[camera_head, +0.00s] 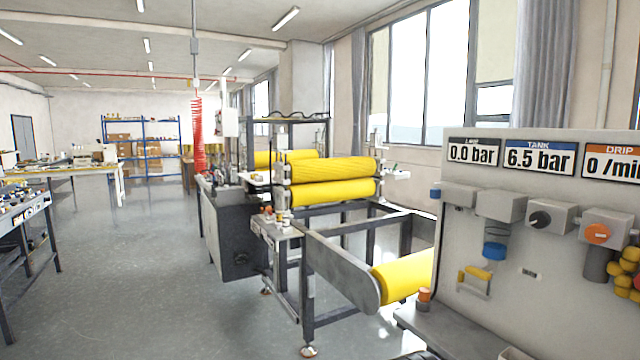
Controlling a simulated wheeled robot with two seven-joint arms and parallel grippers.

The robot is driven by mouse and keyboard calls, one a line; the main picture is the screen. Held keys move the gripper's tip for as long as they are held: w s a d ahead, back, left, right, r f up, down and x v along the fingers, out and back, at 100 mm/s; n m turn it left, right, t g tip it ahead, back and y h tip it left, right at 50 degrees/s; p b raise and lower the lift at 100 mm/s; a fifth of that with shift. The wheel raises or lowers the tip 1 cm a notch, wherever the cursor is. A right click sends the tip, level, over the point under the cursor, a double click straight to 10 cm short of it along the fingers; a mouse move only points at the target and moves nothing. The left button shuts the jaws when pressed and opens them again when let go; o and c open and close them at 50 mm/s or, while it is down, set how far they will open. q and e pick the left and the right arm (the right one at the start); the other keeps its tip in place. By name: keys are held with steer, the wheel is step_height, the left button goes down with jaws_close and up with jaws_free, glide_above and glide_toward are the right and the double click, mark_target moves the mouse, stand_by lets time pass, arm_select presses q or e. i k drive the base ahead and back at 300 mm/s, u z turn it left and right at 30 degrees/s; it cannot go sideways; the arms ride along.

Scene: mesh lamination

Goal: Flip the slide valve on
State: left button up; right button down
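A grey control panel (455,240) stands at the right, with a row of pneumatic parts on its face. At its left end is a grey block (459,195) with a blue end piece (436,190). Beside it is a larger grey block (501,206) with a blue part (494,251) below. Further right are a black knob (540,219) and an orange knob (597,233). A yellow handle (479,272) on a metal bracket sits lower. I cannot tell which part is the slide valve. The displays read 0.0 bar (473,153) and TANK 6.5 bar (539,158). Neither gripper is in view.
A ledge (455,335) juts out at the panel's foot, with an orange-topped part (424,295) near its left end. A roller machine (330,190) with yellow rollers stands left of the panel. The floor (140,270) further left is open, with a bench (25,215) at the left edge.

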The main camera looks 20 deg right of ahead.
mark_target(435, 193)
steer(key=u, duration=0.3)
steer(key=k, duration=0.75)
steer(key=z, duration=1.05)
steer(key=i, duration=0.5)
steer(key=u, duration=0.1)
